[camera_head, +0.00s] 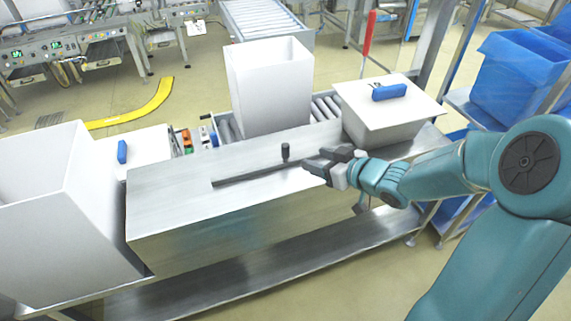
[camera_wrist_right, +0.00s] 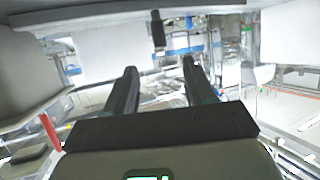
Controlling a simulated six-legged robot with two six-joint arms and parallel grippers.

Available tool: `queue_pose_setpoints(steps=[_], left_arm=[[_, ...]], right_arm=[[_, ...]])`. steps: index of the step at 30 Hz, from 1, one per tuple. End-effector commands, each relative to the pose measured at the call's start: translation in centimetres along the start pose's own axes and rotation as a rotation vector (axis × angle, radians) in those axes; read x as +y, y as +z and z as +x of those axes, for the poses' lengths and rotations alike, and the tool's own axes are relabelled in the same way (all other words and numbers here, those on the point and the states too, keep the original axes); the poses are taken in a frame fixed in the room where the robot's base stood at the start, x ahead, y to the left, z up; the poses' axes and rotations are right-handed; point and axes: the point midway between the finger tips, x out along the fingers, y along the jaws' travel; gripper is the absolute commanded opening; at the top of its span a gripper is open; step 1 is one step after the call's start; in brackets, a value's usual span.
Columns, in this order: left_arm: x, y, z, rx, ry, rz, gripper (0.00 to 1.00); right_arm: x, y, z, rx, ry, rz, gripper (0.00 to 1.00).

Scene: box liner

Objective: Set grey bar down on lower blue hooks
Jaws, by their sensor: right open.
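A dark grey strip (camera_head: 245,176), which looks like the grey bar, lies along the top of the metal housing (camera_head: 190,215); I cannot tell how it is supported. A short black upright knob (camera_head: 285,152) stands beside its right end. My right gripper (camera_head: 316,163) is at the strip's right end, just right of the knob. In the right wrist view my two dark fingers (camera_wrist_right: 160,66) are apart with nothing clamped between them. A dark post (camera_wrist_right: 157,32) shows beyond the tips. My left gripper is not visible.
White open boxes stand behind (camera_head: 270,85) and at the left (camera_head: 60,205). A white box at the right (camera_head: 390,120) has a blue handle (camera_head: 389,92). A roller conveyor (camera_head: 325,107) runs behind the housing. Blue bins (camera_head: 520,75) stand at the right. A lower metal shelf (camera_head: 270,270) is clear.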

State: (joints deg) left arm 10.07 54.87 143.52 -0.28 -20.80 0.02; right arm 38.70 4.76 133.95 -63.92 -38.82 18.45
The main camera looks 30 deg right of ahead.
Motion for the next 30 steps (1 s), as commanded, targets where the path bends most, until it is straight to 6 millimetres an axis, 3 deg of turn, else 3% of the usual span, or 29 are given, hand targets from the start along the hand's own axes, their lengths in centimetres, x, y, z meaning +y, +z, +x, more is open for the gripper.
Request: queue_pose_setpoints(steps=[3, 9, 16, 24, 30], left_arm=[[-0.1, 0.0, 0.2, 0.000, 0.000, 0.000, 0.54], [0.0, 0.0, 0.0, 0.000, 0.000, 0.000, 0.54], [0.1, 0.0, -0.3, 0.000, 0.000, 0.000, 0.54], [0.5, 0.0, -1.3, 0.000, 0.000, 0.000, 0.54], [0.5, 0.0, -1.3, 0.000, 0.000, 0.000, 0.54]], right_arm=[[0.1, 0.2, 3.1, 0.000, -0.006, 0.002, 0.54], [0.5, 0.0, 6.8, 0.000, -0.004, 0.002, 0.54], [0.4, 0.0, 8.7, 0.000, -0.005, 0.001, 0.54], [0.2, 0.2, 12.8, 0.000, -0.005, 0.001, 0.54], [0.1, 0.3, 13.4, 0.000, -0.003, 0.001, 0.54]])
